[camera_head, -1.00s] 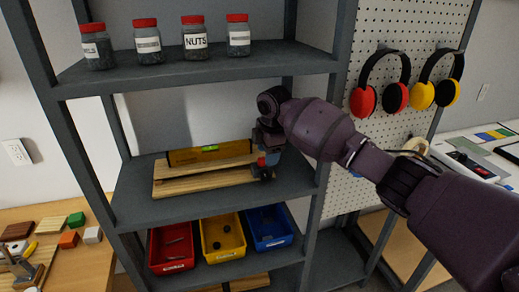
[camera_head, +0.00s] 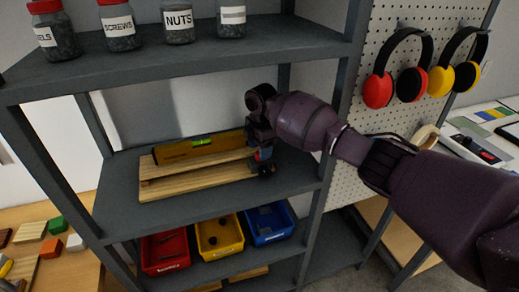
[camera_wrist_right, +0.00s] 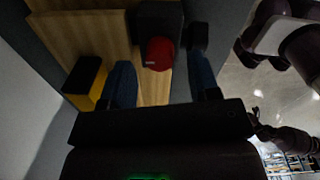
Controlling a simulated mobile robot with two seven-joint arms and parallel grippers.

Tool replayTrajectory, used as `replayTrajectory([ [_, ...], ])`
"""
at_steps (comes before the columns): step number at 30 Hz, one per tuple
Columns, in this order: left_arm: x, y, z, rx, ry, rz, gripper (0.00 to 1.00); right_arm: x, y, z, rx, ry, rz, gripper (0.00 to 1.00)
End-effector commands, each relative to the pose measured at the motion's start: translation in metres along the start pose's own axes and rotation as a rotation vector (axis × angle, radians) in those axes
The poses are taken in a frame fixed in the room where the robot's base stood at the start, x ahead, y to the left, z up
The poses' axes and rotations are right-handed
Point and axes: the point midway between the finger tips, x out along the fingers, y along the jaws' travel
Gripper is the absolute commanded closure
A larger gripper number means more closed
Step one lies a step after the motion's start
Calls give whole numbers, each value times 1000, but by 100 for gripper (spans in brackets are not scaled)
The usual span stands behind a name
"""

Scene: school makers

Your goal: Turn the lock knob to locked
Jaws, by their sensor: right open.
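The lock knob, a red round knob on a dark block, shows in the right wrist view (camera_wrist_right: 160,54) at the top centre. In the head view a small red patch shows beside the gripper, mostly hidden by it. My right gripper (camera_head: 263,160) is at the right end of the wooden boards (camera_head: 190,182) on the middle shelf. In the right wrist view my right gripper (camera_wrist_right: 162,75) is open, one blue finger on each side of the knob. I cannot tell whether the fingers touch it. My left gripper is not in view.
A yellow spirit level (camera_head: 190,148) lies behind the boards. Jars (camera_head: 179,22) stand on the upper shelf (camera_head: 200,62). Red (camera_head: 165,252), yellow (camera_head: 219,238) and blue (camera_head: 268,225) bins sit below. Shelf posts stand close to my right arm. The middle shelf's left part is clear.

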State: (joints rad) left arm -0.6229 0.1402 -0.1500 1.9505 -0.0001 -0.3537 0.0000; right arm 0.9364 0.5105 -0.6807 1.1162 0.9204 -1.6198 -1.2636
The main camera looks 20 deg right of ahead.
Motion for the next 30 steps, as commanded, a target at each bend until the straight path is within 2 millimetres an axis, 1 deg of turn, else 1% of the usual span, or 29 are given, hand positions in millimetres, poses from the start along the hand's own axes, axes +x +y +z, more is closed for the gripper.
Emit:
replayTrajectory([
  [3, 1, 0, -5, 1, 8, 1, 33, 10, 0, 0, 1, -1, -1, 44],
  [6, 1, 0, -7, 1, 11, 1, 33, 14, 0, 0, 1, -1, 1, 44],
  [14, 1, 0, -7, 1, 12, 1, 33, 15, 0, 0, 1, -1, 1, 44],
  [24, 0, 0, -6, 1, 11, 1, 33, 15, 0, 0, 1, 0, 1, 93],
  [30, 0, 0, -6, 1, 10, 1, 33, 15, 0, 0, 13, -1, 1, 93],
])
